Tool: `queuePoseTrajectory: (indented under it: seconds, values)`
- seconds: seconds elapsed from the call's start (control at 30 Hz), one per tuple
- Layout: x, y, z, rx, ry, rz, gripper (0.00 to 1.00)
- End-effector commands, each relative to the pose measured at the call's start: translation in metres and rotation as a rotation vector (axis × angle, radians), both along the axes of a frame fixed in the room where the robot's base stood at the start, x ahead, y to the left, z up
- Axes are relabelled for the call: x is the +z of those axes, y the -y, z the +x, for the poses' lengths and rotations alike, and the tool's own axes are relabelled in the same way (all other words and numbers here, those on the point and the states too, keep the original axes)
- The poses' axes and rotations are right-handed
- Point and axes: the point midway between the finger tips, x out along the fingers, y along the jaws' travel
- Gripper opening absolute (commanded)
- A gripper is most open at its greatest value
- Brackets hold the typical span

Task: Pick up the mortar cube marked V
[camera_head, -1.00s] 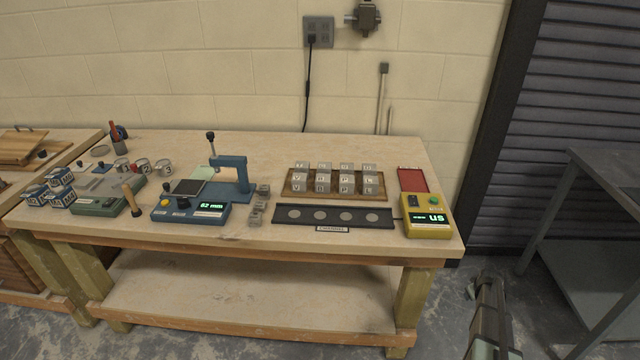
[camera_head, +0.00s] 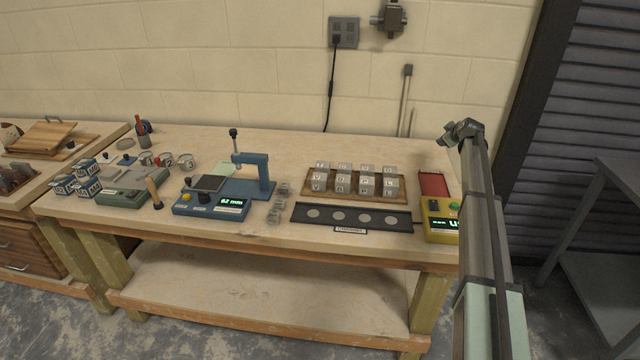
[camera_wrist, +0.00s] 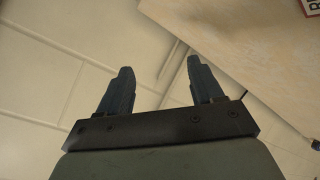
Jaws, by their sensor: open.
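Grey mortar cubes with small marks stand in rows on a wooden tray (camera_head: 357,197) on the workbench, in the head view. The front row's left cube (camera_head: 317,184) seems to carry a V, but the marks are too small to read surely. My gripper (camera_head: 462,128) is raised at the bench's right end, to the right of the tray and apart from the cubes. In the wrist view my gripper (camera_wrist: 158,80) is open, with nothing between its fingers; no cube shows there.
A black strip (camera_head: 350,218) with several round pads lies in front of the tray. A blue gauge (camera_head: 212,204) and a few loose grey cubes (camera_head: 275,213) are left of the tray.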

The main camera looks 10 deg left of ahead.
Motion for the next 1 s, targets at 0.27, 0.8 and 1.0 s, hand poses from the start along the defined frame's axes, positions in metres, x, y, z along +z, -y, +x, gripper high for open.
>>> queuePoseTrajectory:
  seconds: [0.27, 0.8, 1.0]
  values:
    - [0.009, -0.186, -0.034, 0.279, -0.29, -0.116, 0.66]
    - [0.045, -0.421, -0.192, 0.633, -0.839, -0.409, 0.66]
    - [0.057, -0.447, -0.222, 0.668, -0.924, -0.46, 0.66]
